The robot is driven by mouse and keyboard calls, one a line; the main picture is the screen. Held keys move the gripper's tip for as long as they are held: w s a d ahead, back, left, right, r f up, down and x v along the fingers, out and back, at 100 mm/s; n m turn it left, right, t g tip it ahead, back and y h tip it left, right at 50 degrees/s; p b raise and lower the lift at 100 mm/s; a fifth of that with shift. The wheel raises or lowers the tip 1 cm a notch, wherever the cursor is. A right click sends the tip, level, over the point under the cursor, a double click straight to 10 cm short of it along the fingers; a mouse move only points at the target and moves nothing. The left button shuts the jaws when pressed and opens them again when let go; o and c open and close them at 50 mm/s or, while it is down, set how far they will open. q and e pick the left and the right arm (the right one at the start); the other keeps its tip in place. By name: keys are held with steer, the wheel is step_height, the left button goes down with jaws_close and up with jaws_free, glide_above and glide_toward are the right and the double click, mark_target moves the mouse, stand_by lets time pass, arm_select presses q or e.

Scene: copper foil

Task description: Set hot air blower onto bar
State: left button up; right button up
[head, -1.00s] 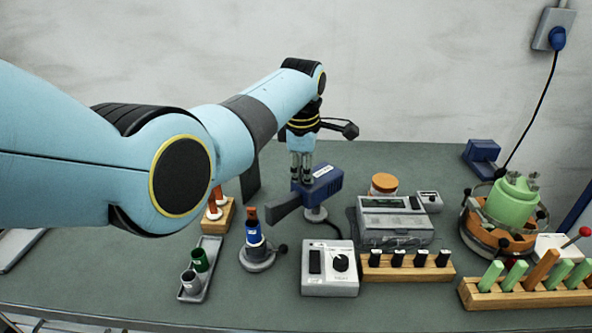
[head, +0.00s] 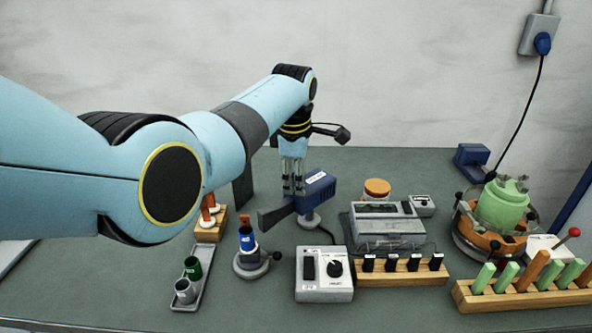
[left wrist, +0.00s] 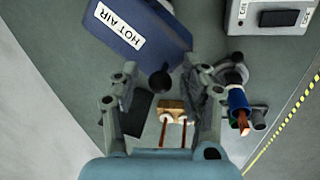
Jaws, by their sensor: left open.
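The blue hot air blower (head: 318,187) with a dark nozzle and a white label rests on a small round grey foot, nozzle toward the front left. In the left wrist view its body (left wrist: 140,28) shows the words HOT AIR at the top. My left gripper (head: 292,190) is open and points down by the blower's rear left side. In the left wrist view my left gripper's fingers (left wrist: 160,75) stand apart, with a dark round knob between them; nothing is held. I cannot tell which thing is the bar. My right gripper is out of view.
A grey holder with a blue sleeve (head: 246,242) and a white control box (head: 324,280) stand in front. A wooden block with black pegs (head: 400,277) and a grey instrument (head: 386,232) are to the right. A dark upright plate (head: 243,190) is left of the gripper.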

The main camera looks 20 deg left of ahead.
arm_select(q)
step_height(320, 180, up, 12)
steer(key=s, duration=0.2)
steer(key=shift+d, duration=0.15)
steer(key=shift+s+f, duration=0.1)
